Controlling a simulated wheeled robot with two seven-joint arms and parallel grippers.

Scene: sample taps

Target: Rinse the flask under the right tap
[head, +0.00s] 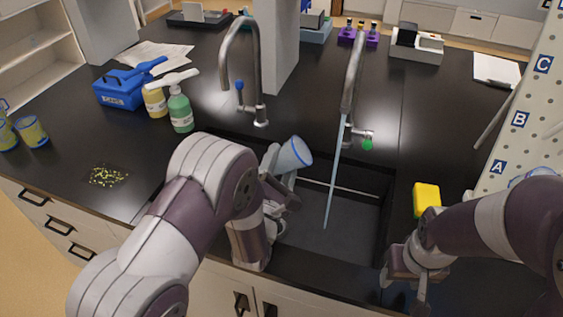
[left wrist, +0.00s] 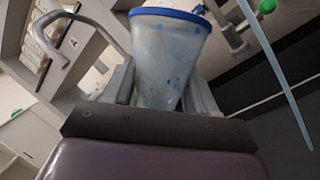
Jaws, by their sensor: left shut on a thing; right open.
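The flask (head: 292,156) is pale and translucent with a blue rim, and it is tilted with its mouth toward the upper right. My left gripper (head: 274,172) is shut on it above the left part of the sink. In the left wrist view the flask (left wrist: 168,58) shows blue specks and sits between the fingers. The right tap (head: 353,80) has a green knob (head: 368,144), and a thin stream of water (head: 335,185) runs from it into the sink. The flask is left of the stream, apart from it. My right gripper (head: 417,285) is low at the right, open.
The left tap (head: 257,75) with a blue knob stands behind the sink (head: 345,222). A yellow sponge (head: 426,198) lies right of the sink. Soap bottles (head: 180,110), a blue caddy (head: 122,90) and a spill of yellow bits (head: 108,175) are at the left.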

